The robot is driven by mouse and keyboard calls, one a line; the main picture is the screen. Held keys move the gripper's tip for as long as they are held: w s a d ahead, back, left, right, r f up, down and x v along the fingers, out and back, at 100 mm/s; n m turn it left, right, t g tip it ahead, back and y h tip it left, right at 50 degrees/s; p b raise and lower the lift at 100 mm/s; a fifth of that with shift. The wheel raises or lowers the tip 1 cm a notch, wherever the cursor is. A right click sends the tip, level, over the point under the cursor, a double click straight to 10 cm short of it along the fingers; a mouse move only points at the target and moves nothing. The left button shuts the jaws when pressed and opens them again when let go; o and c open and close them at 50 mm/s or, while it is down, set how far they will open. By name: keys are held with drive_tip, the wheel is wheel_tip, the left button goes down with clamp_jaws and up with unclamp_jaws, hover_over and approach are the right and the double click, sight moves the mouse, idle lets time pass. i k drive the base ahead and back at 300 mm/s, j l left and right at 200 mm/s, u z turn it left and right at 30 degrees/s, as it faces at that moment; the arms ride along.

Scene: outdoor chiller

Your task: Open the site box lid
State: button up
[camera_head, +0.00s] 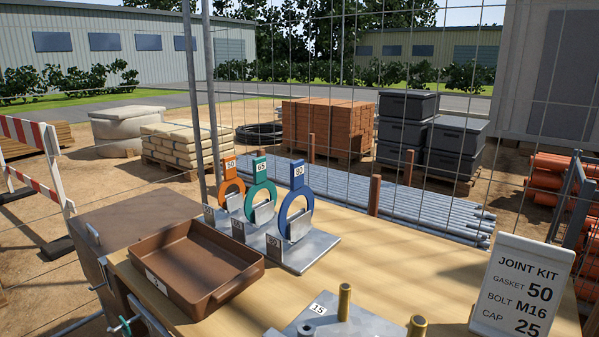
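The site box appears to be the brown box at the left, beside the wooden bench. Its flat brown lid (135,222) lies level and looks shut. A small pale bar handle (93,233) sits at the lid's left edge. Part of the box's front side (90,262) shows below the lid, and its lower part is cut off or hidden by the bench. My gripper is not in view.
On the bench (400,260) stand a brown tray (150,258), a rack (300,258) with numbered orange, green and blue rings, a metal block with brass posts, and a "JOINT KIT" sign (522,285). Wire mesh fencing stands behind. A red-white barrier (40,150) is at left.

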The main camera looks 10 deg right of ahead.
sight(106, 230)
drive_tip(key=i+j, duration=0.55)
drive_tip(key=j, duration=0.25)
drive_tip(key=i+j+u, duration=0.1)
drive_tip(key=i+j, duration=0.45)
drive_tip(key=j, duration=0.3)
drive_tip(key=i+j+u, duration=0.1)
drive_tip(key=i+j, duration=0.45)
drive_tip(key=j, duration=0.2)
drive_tip(key=i+j, duration=0.6)
drive_tip(key=j, duration=0.15)
